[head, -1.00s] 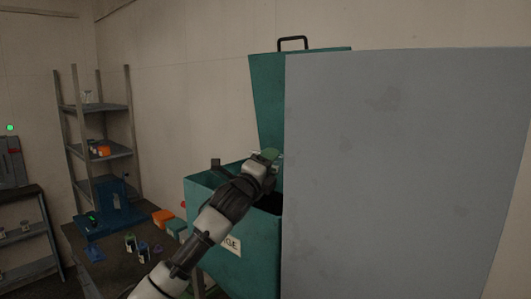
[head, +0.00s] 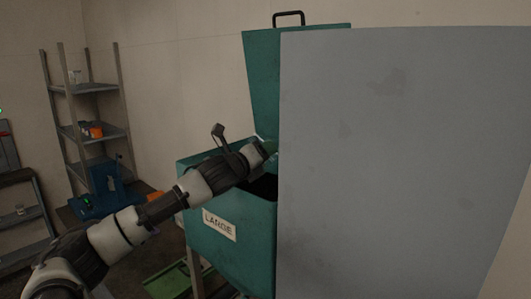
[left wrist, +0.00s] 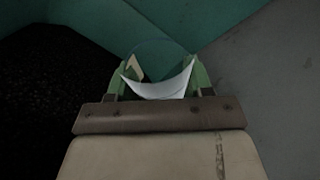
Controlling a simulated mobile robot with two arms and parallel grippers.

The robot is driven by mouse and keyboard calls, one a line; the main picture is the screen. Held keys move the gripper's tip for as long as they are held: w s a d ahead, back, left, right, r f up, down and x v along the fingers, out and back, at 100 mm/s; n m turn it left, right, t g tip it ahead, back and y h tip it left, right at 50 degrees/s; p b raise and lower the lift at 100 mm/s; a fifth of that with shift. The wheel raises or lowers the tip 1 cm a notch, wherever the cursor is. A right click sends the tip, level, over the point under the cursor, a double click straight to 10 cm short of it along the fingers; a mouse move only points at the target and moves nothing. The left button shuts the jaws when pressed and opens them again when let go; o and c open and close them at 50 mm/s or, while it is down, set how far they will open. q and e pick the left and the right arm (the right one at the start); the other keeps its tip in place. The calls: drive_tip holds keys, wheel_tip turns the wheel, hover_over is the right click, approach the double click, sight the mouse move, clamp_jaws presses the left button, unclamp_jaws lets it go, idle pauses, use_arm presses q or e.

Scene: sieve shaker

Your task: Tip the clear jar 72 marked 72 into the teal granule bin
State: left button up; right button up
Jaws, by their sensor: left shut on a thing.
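The teal granule bin (head: 205,247) stands at centre with its lid raised and a label reading LARGE on its front. My left gripper (head: 268,148) is over the bin's opening, near the grey panel's edge. In the left wrist view the green fingers of the left gripper (left wrist: 158,82) are shut on the clear jar (left wrist: 160,52), which shows as a faint round outline with a white curved patch. The number on the jar cannot be read. Dark material lies in the bin below, left of the jar. My right gripper is not in view.
A large grey panel (head: 400,160) fills the right and hides part of the bin. A shelf rack (head: 85,88) and a blue device (head: 105,190) stand at left. A green object (head: 168,280) lies low beside the bin. The wall behind is bare.

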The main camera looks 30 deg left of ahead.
use_arm(q)
drive_tip(key=shift+s+a+m, duration=0.1)
drive_tip(key=shift+s+m, duration=0.05)
drive_tip(key=shift+m, duration=0.35)
drive_tip(key=shift+d+r, duration=0.2)
drive_tip(key=shift+d, duration=0.2)
drive_tip(key=shift+s+a+m+g, duration=0.15)
drive_tip(key=shift+a+m+g, duration=0.45)
drive_tip(key=shift+m+g, duration=0.4)
drive_tip(key=shift+s+a+f+m+g+y, duration=0.2)
drive_tip(key=shift+m+g+y, duration=0.1)
drive_tip(key=shift+m, duration=0.4)
drive_tip(key=shift+d, duration=0.15)
